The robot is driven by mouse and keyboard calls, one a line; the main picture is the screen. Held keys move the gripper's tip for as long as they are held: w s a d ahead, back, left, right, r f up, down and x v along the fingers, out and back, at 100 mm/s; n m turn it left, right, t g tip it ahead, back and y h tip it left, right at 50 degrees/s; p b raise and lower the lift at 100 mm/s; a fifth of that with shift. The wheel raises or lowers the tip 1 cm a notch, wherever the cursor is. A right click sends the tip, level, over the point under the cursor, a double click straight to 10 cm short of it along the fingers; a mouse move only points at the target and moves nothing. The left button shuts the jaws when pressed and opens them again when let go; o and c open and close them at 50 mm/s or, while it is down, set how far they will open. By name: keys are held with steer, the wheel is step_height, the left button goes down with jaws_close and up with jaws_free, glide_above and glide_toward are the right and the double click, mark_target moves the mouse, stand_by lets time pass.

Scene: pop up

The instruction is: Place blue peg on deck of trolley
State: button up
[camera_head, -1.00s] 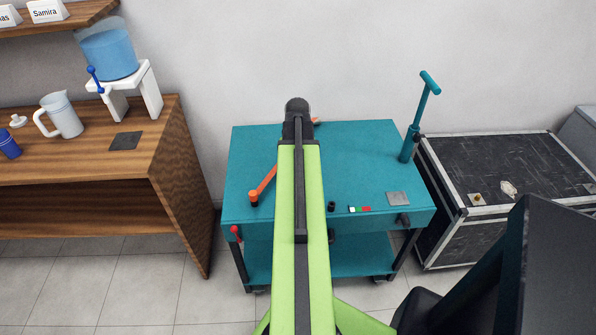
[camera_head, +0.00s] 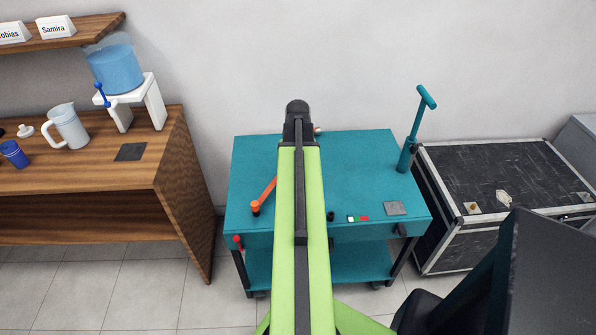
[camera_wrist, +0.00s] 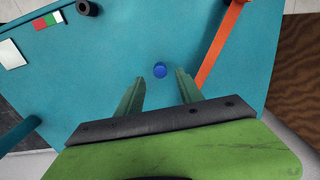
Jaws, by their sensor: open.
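The trolley is teal, with a flat deck (camera_head: 350,170) in the middle of the head view; the deck also fills much of the wrist view (camera_wrist: 110,50). A blue peg (camera_wrist: 160,70) shows in the wrist view as a small round blue end over the deck; its length and whether it stands upright cannot be told. My gripper (camera_wrist: 158,77) is open and empty, its two green fingers apart, with the peg just beyond and between their tips in the picture. In the head view my green arm hides the peg and the fingers.
An orange lever (camera_head: 264,195) lies on the deck beside my arm. A tall teal handle (camera_head: 415,130) rises at the trolley's right back corner. A black case (camera_head: 480,175) stands right, a wooden desk (camera_head: 90,180) with a jug and blue cup left. The deck's right part is largely clear.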

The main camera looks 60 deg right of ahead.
step_height(320, 180, up, 8)
steer(key=p, duration=0.6)
steer(key=shift+f, duration=0.2)
steer(key=shift+f, duration=0.1)
steer(key=w+a+n, duration=0.5)
steer(key=w+a, duration=1.2)
steer(key=a, duration=0.4)
steer(key=w+a+n, duration=0.2)
steer(key=a+n, duration=0.1)
steer(key=a, duration=1.1)
steer(key=w+a+n, duration=0.2)
steer(key=a, duration=1.3)
steer(key=shift+w+n, duration=0.25)
steer(key=shift+n, duration=0.15)
